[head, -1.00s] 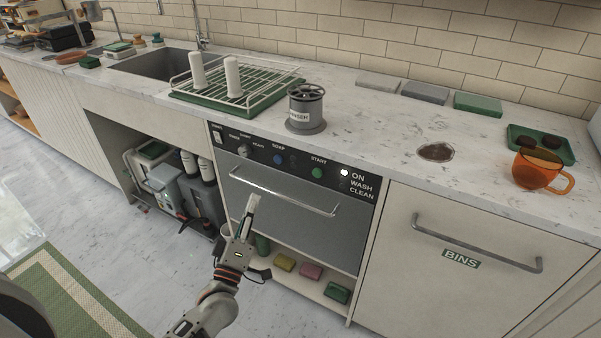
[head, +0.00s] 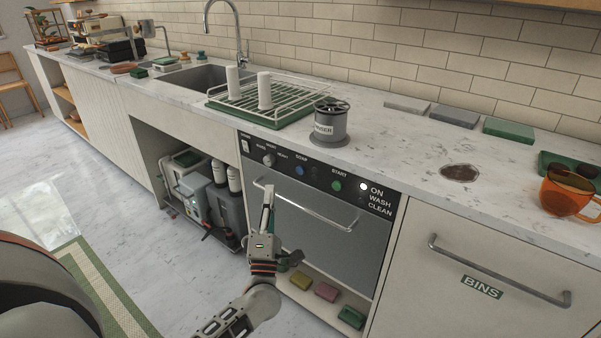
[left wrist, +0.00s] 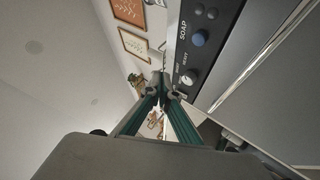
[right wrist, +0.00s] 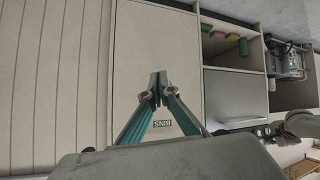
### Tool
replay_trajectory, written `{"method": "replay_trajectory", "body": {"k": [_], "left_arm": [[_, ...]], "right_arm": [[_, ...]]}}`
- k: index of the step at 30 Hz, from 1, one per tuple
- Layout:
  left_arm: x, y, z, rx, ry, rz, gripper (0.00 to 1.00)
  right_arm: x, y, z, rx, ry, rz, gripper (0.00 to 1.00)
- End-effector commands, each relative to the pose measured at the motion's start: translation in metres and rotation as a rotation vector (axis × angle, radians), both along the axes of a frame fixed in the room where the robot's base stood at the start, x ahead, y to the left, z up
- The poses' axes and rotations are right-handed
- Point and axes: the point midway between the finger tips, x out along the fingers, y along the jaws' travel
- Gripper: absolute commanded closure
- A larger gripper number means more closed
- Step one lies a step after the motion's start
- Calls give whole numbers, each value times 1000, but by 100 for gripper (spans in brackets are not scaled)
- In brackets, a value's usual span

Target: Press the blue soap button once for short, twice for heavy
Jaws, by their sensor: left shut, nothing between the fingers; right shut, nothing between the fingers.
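The blue soap button (head: 299,171) sits on the dark control panel of the washer, under the SOAP label, between a light knob (head: 268,160) and the green START button (head: 336,185). It also shows in the left wrist view (left wrist: 199,38), to the right of and beyond the fingertips. My left gripper (head: 268,190) is shut and empty, pointing up in front of the washer door, below and left of the blue button and apart from it. My right gripper (right wrist: 158,85) is shut and empty, facing the bins cabinet; it is not visible in the head view.
The washer's bar handle (head: 305,205) sticks out just below the panel, close to my left gripper. A white indicator (head: 363,187) is lit beside ON. The BINS drawer handle (head: 500,278) is at the right. A rinser (head: 330,122) stands on the counter above.

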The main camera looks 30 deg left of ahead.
Motion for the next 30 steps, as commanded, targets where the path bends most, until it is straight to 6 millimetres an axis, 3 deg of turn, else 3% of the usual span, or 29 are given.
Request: {"method": "replay_trajectory", "body": {"k": [7,21,30], "left_arm": [[16,-2,-3,-1,3,0,100],[74,-6,-4,0,6,-1,100],[88,-7,-1,0,2,-1,100]], "right_arm": [[-5,1,-9,2,16,1,100],[2,6,-7,13,0,12,100],[3,8,-4,17,-5,14,100]]}}
